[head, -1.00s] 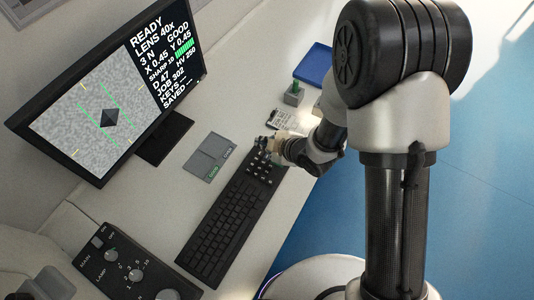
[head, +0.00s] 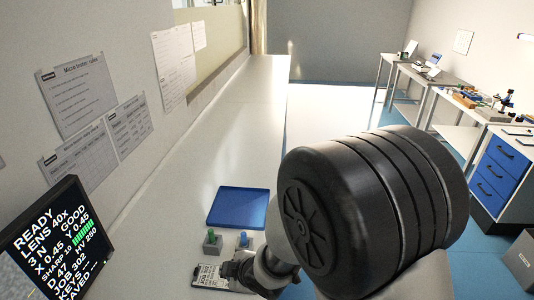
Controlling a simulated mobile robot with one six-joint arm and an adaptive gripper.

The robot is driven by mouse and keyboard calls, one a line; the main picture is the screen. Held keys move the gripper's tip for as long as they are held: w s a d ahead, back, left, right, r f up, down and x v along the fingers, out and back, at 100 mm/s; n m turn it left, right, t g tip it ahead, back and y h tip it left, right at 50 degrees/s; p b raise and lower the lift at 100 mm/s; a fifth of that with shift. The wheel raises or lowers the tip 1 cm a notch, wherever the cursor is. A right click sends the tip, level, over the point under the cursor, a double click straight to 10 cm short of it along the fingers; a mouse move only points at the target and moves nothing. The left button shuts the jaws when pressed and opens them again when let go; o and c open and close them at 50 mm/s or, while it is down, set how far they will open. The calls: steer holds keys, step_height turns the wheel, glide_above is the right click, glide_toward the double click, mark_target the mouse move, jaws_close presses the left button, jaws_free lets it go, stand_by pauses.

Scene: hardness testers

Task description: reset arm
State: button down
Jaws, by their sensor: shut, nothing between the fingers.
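My arm fills the lower right of the head view, with its large dark joint in front. My gripper (head: 232,268) is small, dark and partly hidden by my own arm links. It is shut and empty, over the bench close to a white label card (head: 209,276) with dark print. I cannot tell how high it is above the bench.
A blue tray (head: 238,206) lies on the bench (head: 215,150). A grey block with a green top (head: 212,240) and one with a blue top (head: 244,240) stand before it. The monitor (head: 58,238) is at lower left. The bench beyond the tray is clear.

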steer(key=s+d+r+m+t+h, duration=0.1)
steer(key=s+d+r+m+h, duration=0.25)
steer(key=d+r+m, duration=0.8)
steer(key=s+d+r+m+g+h, duration=0.1)
steer(key=s+d+r+m, duration=0.2)
steer(key=s+d, duration=0.3)
steer(key=s+d+r+m+g, duration=0.1)
steer(key=s+d+r+m, duration=0.2)
steer(key=s, duration=0.9)
steer(key=d+r, duration=0.2)
steer(key=d, duration=0.1)
steer(key=shift+d+r+h, duration=0.15)
steer(key=shift+d+h, duration=0.2)
steer(key=shift+d, duration=0.05)
